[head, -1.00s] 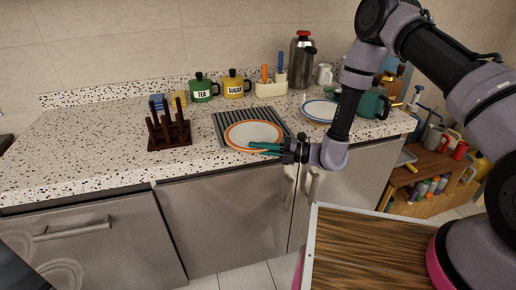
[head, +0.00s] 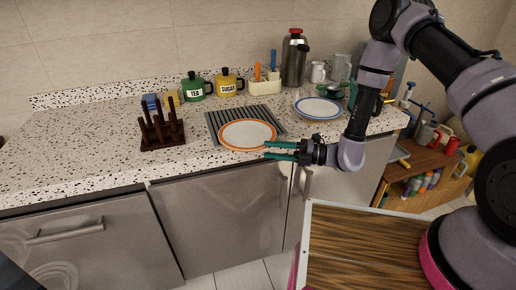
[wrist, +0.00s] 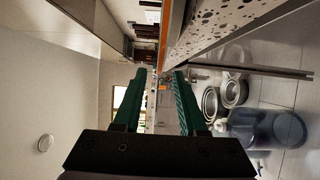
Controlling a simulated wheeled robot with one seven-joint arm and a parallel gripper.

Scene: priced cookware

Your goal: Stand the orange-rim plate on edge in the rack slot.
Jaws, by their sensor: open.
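The orange-rim plate (head: 247,134) is white with an orange ring. It lies flat on the grey ribbed mat (head: 217,117), its near edge at the counter's front edge. The dark brown rack (head: 163,141) with upright pegs stands on the counter to the left, empty of plates. My gripper (head: 266,150) is open and empty, its green fingers pointing left, just right of the plate's near edge. In the wrist view, the open fingers (wrist: 157,74) have nothing between them near the camera. An orange strip beyond them there is probably the plate's rim.
A blue-rimmed plate (head: 319,108) lies at the right of the counter. The tea canister (head: 194,87), sugar canister (head: 227,85), utensil holder (head: 264,87) and flask (head: 294,62) stand at the back. The counter left of the rack is clear.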

